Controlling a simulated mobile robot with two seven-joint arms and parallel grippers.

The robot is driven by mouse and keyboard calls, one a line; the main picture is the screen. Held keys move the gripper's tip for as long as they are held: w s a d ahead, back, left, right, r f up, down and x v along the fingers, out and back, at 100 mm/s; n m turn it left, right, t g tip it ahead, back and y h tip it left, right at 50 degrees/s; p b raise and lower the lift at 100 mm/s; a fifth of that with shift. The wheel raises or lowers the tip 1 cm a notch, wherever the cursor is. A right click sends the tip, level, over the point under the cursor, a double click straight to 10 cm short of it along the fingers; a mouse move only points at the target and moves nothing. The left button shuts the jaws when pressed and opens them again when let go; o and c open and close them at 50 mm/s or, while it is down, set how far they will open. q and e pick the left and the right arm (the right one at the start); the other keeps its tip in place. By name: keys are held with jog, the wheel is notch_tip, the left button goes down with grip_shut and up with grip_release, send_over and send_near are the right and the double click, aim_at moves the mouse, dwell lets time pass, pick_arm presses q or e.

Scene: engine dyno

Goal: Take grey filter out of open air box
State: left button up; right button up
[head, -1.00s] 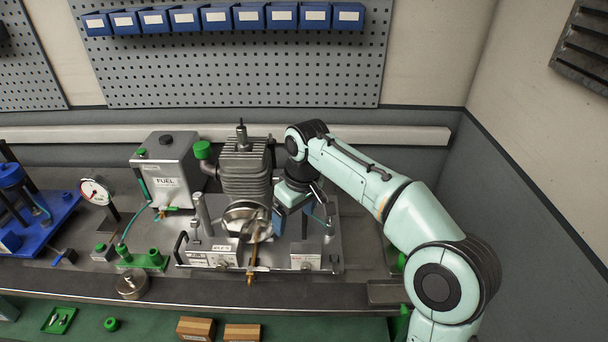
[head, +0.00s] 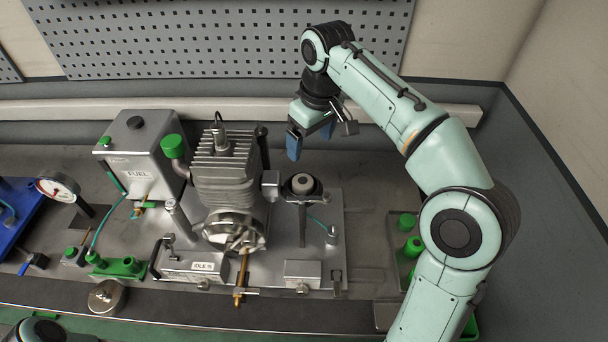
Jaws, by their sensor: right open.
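A round black holder, which looks like the open air box (head: 317,190), sits right of the finned engine, above a thin post. A pale grey round piece with a dark centre, which looks like the grey filter (head: 302,182), sits inside its rim. My right gripper (head: 311,137) is above and behind it in the picture, with blue fingertips pointing down. Its fingers are apart with nothing between them, and it does not touch the filter. My left gripper is not in view.
The finned engine (head: 226,175) stands left of the air box, with the fuel tank (head: 140,155) further left. A tray (head: 398,270) with green parts lies to the right. A pegboard (head: 200,45) is on the wall behind. The bench right of the plate is fairly clear.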

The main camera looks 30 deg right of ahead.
send_over(303, 181)
jog(key=s, duration=0.1)
notch_tip(303, 181, down, 8)
jog(key=shift+s+d+f+b, duration=0.1)
jog(key=shift+s+d+b, duration=0.05)
jog(key=shift+b, duration=0.25)
jog(key=f, duration=0.2)
jog(key=w+f, duration=0.1)
jog(key=f, duration=0.1)
jog(key=shift+f, duration=0.4)
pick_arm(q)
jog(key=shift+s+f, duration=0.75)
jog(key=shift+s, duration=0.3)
pick_arm(e)
jog(key=c, duration=1.1)
